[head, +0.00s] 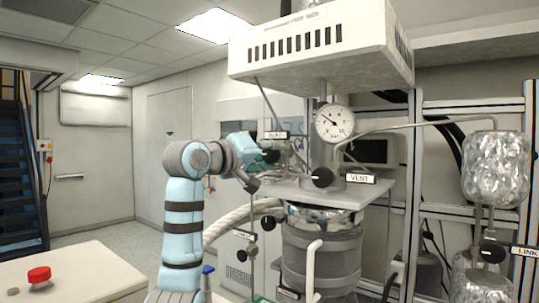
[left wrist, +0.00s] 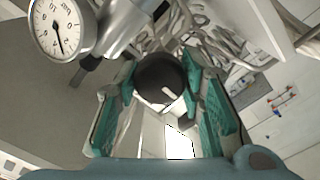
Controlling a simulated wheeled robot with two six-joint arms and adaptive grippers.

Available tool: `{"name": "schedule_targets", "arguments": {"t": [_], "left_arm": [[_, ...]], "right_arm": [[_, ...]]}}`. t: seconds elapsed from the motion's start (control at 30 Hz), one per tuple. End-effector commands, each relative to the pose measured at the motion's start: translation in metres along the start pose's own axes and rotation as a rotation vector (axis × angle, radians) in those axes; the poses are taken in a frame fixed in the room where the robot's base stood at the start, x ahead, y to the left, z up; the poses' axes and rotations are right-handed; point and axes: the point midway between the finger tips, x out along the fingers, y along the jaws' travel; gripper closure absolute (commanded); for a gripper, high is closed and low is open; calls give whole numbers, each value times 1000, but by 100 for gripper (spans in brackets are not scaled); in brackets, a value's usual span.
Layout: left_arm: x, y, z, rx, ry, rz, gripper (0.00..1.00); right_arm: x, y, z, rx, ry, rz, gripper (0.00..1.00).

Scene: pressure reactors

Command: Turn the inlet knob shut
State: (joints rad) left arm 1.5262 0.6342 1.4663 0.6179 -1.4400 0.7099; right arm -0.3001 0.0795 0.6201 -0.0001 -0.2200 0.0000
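My left gripper (head: 262,163) is at the left side of the reactor head, just below a small label (head: 276,135) whose lettering is too small to read surely. In the left wrist view a round black knob (left wrist: 160,78) with a white mark on its face lies between the two teal fingers of my left gripper (left wrist: 159,85). The fingers stand apart, one on each side of the knob, and look open; whether they touch its rim is unclear. In the head view the gripper largely hides this knob. My right gripper is in neither view.
A pressure gauge (head: 334,123) stands right of the gripper and also shows in the wrist view (left wrist: 60,26). The VENT knob (head: 322,177) and another black knob (head: 268,222) are close by. The LINK knob (head: 492,250) is far right. A red button (head: 39,274) is front left.

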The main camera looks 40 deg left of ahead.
Motion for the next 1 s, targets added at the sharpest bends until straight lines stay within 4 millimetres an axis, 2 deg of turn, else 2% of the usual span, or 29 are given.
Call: {"name": "schedule_targets", "arguments": {"t": [0.03,0.13,0.47,0.57,0.8,0.9,1.0], "left_arm": [[0,-1,1,0,-2,-2,58],[0,0,1,0,-2,-1,44],[-3,0,0,0,0,-1,44],[-17,-1,-2,0,3,-1,44],[-82,-1,-2,3,5,-3,44],[-104,-1,-1,2,3,-3,44],[-116,-1,0,1,0,-2,44]], "right_arm": [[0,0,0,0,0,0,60],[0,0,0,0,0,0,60],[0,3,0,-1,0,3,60],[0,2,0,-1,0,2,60],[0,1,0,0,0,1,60],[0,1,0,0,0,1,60],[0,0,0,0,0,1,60]]}}
